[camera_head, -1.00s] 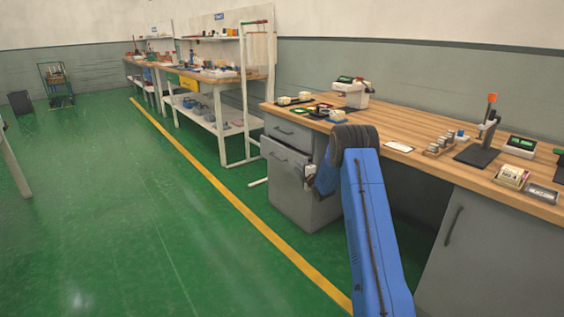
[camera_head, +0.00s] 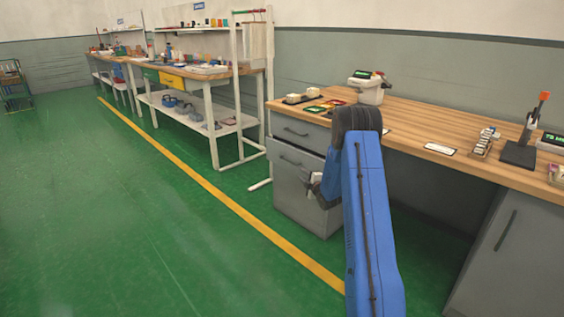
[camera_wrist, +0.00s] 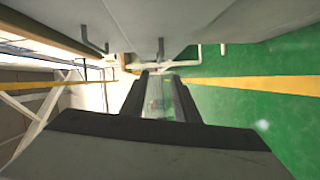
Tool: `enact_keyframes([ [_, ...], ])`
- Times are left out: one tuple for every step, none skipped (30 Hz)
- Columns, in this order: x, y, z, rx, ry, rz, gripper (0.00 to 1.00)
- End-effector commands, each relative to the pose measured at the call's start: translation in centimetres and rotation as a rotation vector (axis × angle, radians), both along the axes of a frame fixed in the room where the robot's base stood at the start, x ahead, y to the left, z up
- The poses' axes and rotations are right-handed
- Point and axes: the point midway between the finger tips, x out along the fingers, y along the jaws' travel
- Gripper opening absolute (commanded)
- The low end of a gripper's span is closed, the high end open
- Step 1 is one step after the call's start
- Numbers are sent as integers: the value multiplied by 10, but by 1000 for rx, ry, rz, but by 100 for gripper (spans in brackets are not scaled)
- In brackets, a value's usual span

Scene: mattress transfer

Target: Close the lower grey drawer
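The lower grey drawer (camera_head: 292,190) is the tall front under the workbench, with a dark handle near its top. Its top edge stands out a little from the cabinet, below the upper grey drawer (camera_head: 300,132). My gripper (camera_head: 314,182) is at the right side of this front, partly hidden behind my blue arm. In the wrist view, the fingers of my gripper (camera_wrist: 161,97) are apart with a gap between them. A grey front (camera_wrist: 215,20) with handles fills the top, close to the fingers. I cannot tell whether they touch it.
The wooden workbench (camera_head: 440,120) carries small devices and a stand. Another grey cabinet (camera_head: 500,255) is at the lower right. A white-framed bench (camera_head: 215,110) stands behind to the left. The green floor (camera_head: 110,220) with a yellow line is clear on the left.

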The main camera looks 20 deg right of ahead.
Motion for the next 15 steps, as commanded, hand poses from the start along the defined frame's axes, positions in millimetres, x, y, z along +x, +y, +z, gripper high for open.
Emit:
enact_keyframes([
  [0,-1,0,1,0,-1,28],
  [1,-1,-1,1,0,-1,28],
  [3,-1,-1,2,0,-1,28],
  [6,-1,-1,2,1,-1,28],
  [9,-1,-2,1,1,-1,28],
  [14,-1,-2,1,1,-1,28],
  [18,-1,-3,1,1,0,28],
  [23,-1,-3,1,1,0,28],
  [30,-1,-3,1,0,1,28],
  [35,-1,-4,1,0,0,28],
  [40,-1,-4,1,0,0,28],
  [47,-1,-5,2,0,0,28],
  [53,-2,-5,2,0,0,28],
  [58,-2,-6,2,0,0,28],
  [65,-3,-6,1,0,0,28],
])
